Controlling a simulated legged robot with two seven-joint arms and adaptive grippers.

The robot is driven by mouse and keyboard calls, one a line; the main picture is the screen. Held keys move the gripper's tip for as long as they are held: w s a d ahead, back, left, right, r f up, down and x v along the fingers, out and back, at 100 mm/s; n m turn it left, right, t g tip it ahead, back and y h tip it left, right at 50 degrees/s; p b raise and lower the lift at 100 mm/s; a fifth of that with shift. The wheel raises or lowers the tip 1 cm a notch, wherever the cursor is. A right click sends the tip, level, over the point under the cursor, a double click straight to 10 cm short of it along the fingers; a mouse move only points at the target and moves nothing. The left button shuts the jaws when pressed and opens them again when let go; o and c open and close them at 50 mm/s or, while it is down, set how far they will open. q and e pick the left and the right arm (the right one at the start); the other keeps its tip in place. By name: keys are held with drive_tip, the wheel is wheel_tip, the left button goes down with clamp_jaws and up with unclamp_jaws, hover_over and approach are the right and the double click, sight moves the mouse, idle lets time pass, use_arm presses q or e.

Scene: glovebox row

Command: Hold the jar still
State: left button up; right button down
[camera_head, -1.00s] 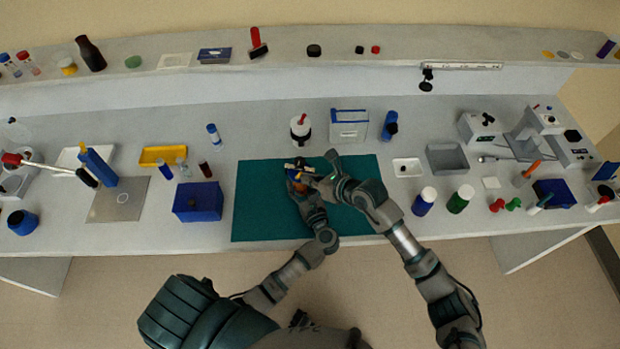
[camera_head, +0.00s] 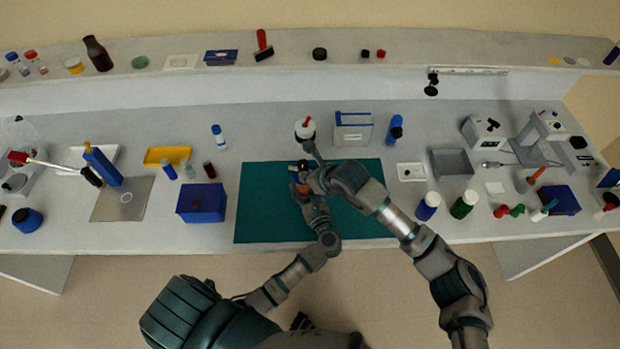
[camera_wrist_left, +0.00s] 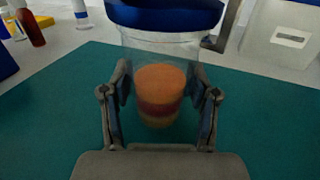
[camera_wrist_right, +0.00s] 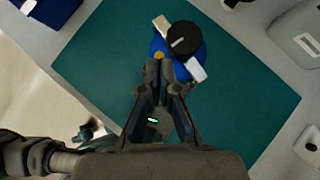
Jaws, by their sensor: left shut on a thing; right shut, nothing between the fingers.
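The jar (camera_wrist_left: 160,48) is clear, with a wide blue lid (camera_wrist_left: 165,12) and orange-brown layered contents. It looks upright over the green mat (camera_head: 262,205). My left gripper (camera_wrist_left: 162,95) is shut around its body, a finger on each side. In the right wrist view the blue lid (camera_wrist_right: 188,68) has a black round knob (camera_wrist_right: 184,38) and pale blocks at its edges. My right gripper (camera_wrist_right: 164,72) is shut and empty, its tips beside the lid in that picture; I cannot tell if they touch it. In the head view my right gripper (camera_head: 311,150) partly hides the jar.
The mat's left part is clear.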

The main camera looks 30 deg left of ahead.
drive_tip(key=shift+s+a+r, duration=0.1)
drive_tip(key=shift+a+r, duration=0.05)
drive_tip(key=shift+a, duration=0.15)
drive_tip(key=shift+r, duration=0.8)
drive_tip(key=s+d+r, duration=0.3)
drive_tip(key=r, duration=0.5)
drive_tip(key=shift+d+r, duration=0.3)
drive_tip(key=shift+d, duration=0.05)
use_arm(q)
drive_tip(key=shift+f, duration=0.1)
